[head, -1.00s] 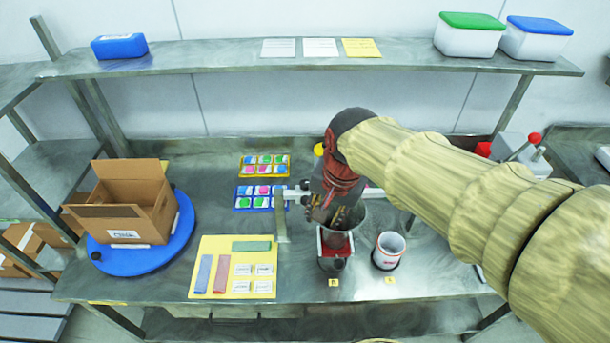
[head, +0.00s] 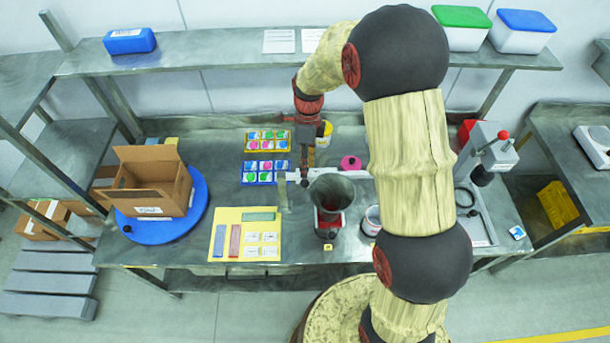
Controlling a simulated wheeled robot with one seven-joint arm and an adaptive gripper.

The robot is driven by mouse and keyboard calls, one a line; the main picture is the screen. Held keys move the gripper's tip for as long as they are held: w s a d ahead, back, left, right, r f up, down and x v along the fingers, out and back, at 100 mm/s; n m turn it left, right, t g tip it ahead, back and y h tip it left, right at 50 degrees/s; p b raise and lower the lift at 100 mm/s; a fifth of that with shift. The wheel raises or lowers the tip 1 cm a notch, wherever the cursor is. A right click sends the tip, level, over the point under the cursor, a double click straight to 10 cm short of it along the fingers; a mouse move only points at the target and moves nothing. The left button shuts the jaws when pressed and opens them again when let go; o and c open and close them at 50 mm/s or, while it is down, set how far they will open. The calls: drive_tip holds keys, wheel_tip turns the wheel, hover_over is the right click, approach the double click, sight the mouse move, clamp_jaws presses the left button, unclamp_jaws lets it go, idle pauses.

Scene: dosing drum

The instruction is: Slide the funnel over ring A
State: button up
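The grey funnel (head: 332,191) stands wide mouth up over a red-and-dark unit (head: 327,226) near the front of the bench. A light horizontal rail (head: 293,175) passes just behind the funnel. I cannot make out ring A or its letter. A small yellow tag (head: 328,247) at the bench front, below the red unit, is too small to read. My gripper (head: 304,183) points down beside the funnel, behind and left of its rim, and looks apart from it. Its fingers are small and dark, so I cannot tell whether they are open.
A white cup (head: 371,220) is right of the funnel, partly hidden by my arm. A pink object (head: 350,163) lies behind. A yellow mat (head: 218,222) with strips, coloured trays (head: 246,171) and a box (head: 150,190) on a blue disc (head: 125,226) are left. A shelf (head: 230,58) spans the back.

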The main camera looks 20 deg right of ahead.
sight(305, 180)
drive_tip(key=f, duration=0.4)
drive_tip(key=s+f, duration=0.1)
drive_tip(key=f, duration=0.1)
drive_tip(key=shift+s+a+f, duration=0.1)
drive_tip(key=shift+a+f, duration=0.1)
drive_tip(key=shift+a, duration=0.15)
drive_tip(key=shift+c, duration=0.9)
clamp_jaws()
